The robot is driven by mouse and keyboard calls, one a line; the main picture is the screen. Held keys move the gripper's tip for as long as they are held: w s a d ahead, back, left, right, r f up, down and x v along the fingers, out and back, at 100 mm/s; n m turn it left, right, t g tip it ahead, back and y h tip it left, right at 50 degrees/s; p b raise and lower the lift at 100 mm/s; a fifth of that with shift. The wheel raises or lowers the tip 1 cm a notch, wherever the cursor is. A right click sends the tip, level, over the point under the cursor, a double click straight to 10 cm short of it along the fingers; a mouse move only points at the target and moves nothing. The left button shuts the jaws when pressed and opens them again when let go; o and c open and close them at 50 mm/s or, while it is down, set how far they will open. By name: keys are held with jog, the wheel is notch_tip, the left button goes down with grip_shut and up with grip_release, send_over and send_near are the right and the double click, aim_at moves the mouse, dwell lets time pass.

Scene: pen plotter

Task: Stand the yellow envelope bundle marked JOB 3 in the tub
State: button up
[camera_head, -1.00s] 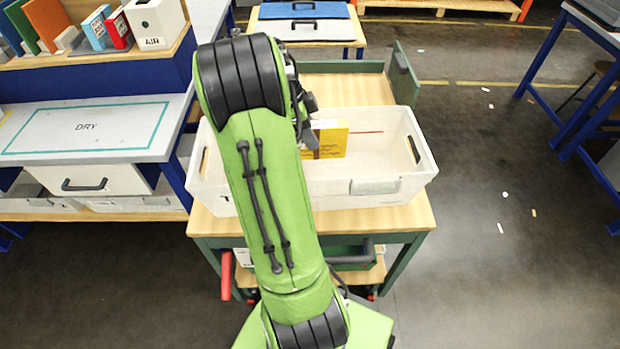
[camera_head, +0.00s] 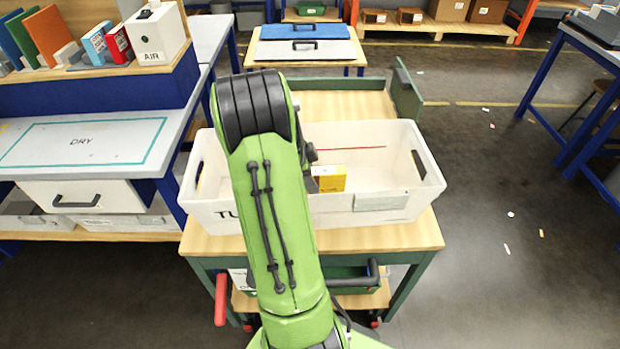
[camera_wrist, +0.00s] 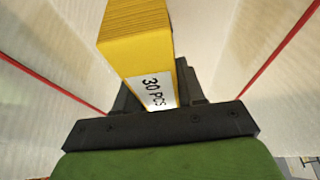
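The yellow envelope bundle (camera_head: 331,180) is inside the white tub (camera_head: 384,212), near its middle and partly hidden by my arm. In the wrist view the bundle (camera_wrist: 140,50) has a white label reading "30 PCS" and ribbed envelope edges; no JOB 3 mark is readable. My gripper (camera_wrist: 163,92) has its dark fingers on both sides of the bundle, closed on it. The gripper is hidden behind my arm in the head view. I cannot tell whether the bundle touches the tub floor.
The tub stands on a wooden-topped green cart (camera_head: 400,238). A red line runs along the tub's inner walls. A bench marked DRY (camera_head: 82,142) is at left, with a white AIR box (camera_head: 155,38) above it. The tub's right end has free room.

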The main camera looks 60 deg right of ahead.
jog(key=o, duration=0.4)
jog(key=p+v, duration=0.4)
jog(key=v, duration=0.8)
jog(key=shift+a+r, duration=0.1)
jog(key=shift+r, duration=0.05)
jog(key=w+a+r+n+t, duration=0.2)
jog(key=a+r+n+t, duration=0.15)
jog(key=a+n, duration=0.55)
jog(key=w+a+r+n+t, duration=0.1)
jog(key=a+r+n+t, duration=0.1)
jog(key=a+r+n, duration=0.6)
jog(key=s+a+f+n+t+y, duration=0.15)
jog(key=s+a+n, duration=0.25)
jog(key=a+n, duration=0.4)
jog(key=s+a+f+n+t+y, duration=0.1)
jog(key=s+a+f+n+t, duration=0.15)
jog(key=a+n, duration=0.45)
jog(key=r+p, duration=0.2)
jog(key=a+r+m+p, duration=0.1)
jog(key=r+p, duration=0.2)
jog(key=s+a+r+m+p, duration=0.1)
jog(key=r+p, duration=0.2)
